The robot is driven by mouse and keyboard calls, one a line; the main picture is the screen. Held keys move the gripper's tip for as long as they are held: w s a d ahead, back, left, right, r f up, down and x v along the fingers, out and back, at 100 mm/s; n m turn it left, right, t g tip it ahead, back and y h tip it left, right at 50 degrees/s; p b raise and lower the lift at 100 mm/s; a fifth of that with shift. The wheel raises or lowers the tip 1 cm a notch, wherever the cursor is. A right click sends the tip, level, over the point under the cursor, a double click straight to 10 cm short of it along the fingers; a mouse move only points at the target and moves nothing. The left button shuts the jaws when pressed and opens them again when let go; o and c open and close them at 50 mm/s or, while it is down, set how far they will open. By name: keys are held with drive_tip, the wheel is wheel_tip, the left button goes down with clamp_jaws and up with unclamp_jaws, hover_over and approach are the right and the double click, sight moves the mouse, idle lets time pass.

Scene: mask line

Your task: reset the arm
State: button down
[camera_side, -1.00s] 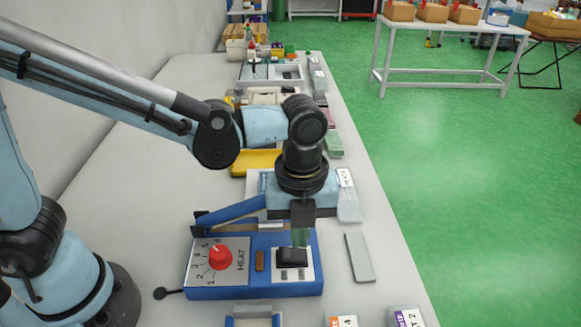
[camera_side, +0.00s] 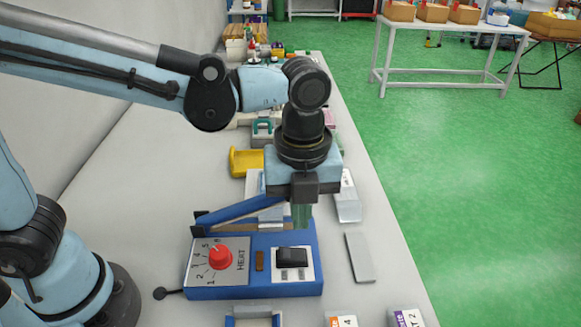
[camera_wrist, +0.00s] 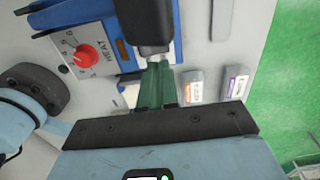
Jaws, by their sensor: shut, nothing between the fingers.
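My gripper (camera_side: 301,215) points down above the back right part of the blue heat box, with its green fingers shut and empty. In the wrist view the closed fingers (camera_wrist: 156,85) show in the middle. The blue heat box (camera_side: 255,290) has a red dial (camera_side: 219,257) on a numbered plate marked HEAT and a black rocker switch (camera_side: 292,257) on a white plate. The fingers are apart from the switch. A blue lever arm (camera_side: 240,210) is raised at the back of the box; its far end is partly hidden by my gripper.
A grey flat bar (camera_side: 359,257) lies to the right of the box. Labelled blocks (camera_side: 405,318) stand at the front edge. A yellow tray (camera_side: 245,162) and other items stand farther back. Bare bench (camera_side: 130,190) lies to the left.

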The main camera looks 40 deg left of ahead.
drive_tip(key=w+r+n, duration=0.3)
drive_tip(key=r+n, duration=0.3)
drive_tip(key=n, duration=0.2)
drive_tip(key=a+n+t, duration=0.1)
drive_tip(key=a+n, duration=0.1)
drive_tip(key=a, duration=0.1)
drive_tip(key=a+n+t, duration=0.1)
drive_tip(key=a+n, duration=0.2)
drive_tip(key=a+f+n+t+h, duration=0.1)
drive_tip(key=a+n, duration=0.1)
drive_tip(key=a, duration=0.1)
drive_tip(key=shift+s+f+n, duration=0.1)
drive_tip(key=shift+s+n, duration=0.2)
drive_tip(key=s+a+f+n+t+y, duration=0.1)
drive_tip(key=s+a+f+n+t, duration=0.2)
drive_tip(key=a+n, duration=0.7)
drive_tip(key=shift+s+a+f+n+t, duration=0.15)
drive_tip(key=shift+f+n+t, duration=0.35)
drive_tip(key=shift+n+t, duration=0.1)
